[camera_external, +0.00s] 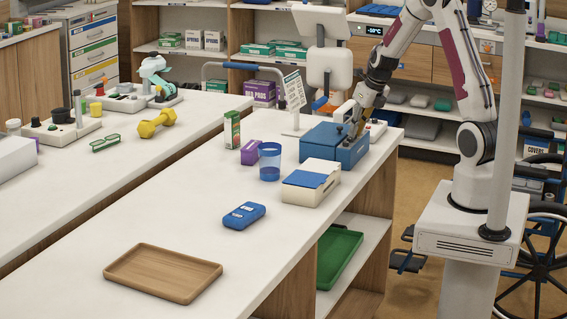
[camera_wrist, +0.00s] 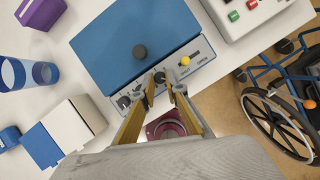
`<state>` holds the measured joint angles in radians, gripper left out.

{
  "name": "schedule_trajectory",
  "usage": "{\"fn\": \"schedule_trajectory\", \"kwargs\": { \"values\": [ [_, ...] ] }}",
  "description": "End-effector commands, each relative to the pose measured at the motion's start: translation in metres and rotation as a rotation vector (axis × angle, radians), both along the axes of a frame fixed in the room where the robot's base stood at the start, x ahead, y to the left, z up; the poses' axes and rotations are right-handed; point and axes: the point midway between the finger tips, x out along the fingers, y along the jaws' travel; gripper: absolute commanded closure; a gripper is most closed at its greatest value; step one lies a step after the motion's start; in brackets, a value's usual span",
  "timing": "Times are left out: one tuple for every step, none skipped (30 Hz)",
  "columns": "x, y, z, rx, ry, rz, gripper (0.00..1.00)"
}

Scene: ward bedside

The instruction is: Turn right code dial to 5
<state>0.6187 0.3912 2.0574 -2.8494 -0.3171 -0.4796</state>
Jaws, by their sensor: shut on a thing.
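A blue box (camera_external: 325,143) stands at the far end of the white counter. In the wrist view its blue lid (camera_wrist: 135,40) has a round black knob, and a pale front panel carries several small dark dials and a yellow knob (camera_wrist: 184,61). My gripper (camera_external: 355,130) reaches down to the panel. In the wrist view the tips of my gripper (camera_wrist: 166,88) straddle a dark dial (camera_wrist: 160,77), taken as the right code dial, and are shut on it. The fingers partly cover it, and I cannot read its number.
A white box with a blue panel (camera_external: 311,184), a blue cup (camera_external: 270,165) and a purple box (camera_external: 251,152) stand nearby on the left. A white device (camera_wrist: 238,14) with red and green buttons sits beside the blue box. The near counter holds a wooden tray (camera_external: 163,260).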

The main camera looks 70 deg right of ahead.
Motion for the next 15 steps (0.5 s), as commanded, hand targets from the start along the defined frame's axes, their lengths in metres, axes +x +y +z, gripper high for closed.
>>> {"fn": "schedule_trajectory", "kwargs": {
  "values": [
    [-0.0021,0.0007,-0.0025,0.003,0.005,-0.004,1.00],
    [-0.0022,0.0007,-0.0025,0.004,0.005,-0.006,1.00],
    [-0.0023,0.0007,-0.0026,0.004,0.006,-0.007,1.00],
    [-0.0023,0.0007,-0.0026,0.004,0.006,-0.008,1.00],
    [-0.0023,0.0008,-0.0027,0.003,0.006,-0.009,1.00],
    [-0.0024,0.0007,-0.0027,0.004,0.006,-0.010,1.00],
    [-0.0024,0.0007,-0.0028,0.004,0.006,-0.010,1.00],
    [-0.0024,0.0007,-0.0028,0.004,0.006,-0.010,1.00],
    [-0.0025,0.0007,-0.0028,0.004,0.006,-0.010,1.00],
    [-0.0025,0.0007,-0.0029,0.004,0.006,-0.010,1.00],
    [-0.0025,0.0007,-0.0029,0.004,0.006,-0.010,1.00],
    [-0.0026,0.0008,-0.0030,0.005,0.007,-0.010,1.00],
    [-0.0026,0.0008,-0.0030,0.005,0.007,-0.010,1.00],
    [-0.0026,0.0008,-0.0030,0.005,0.007,-0.010,1.00],
    [-0.0027,0.0008,-0.0031,0.005,0.007,-0.010,0.84]
  ]
}}
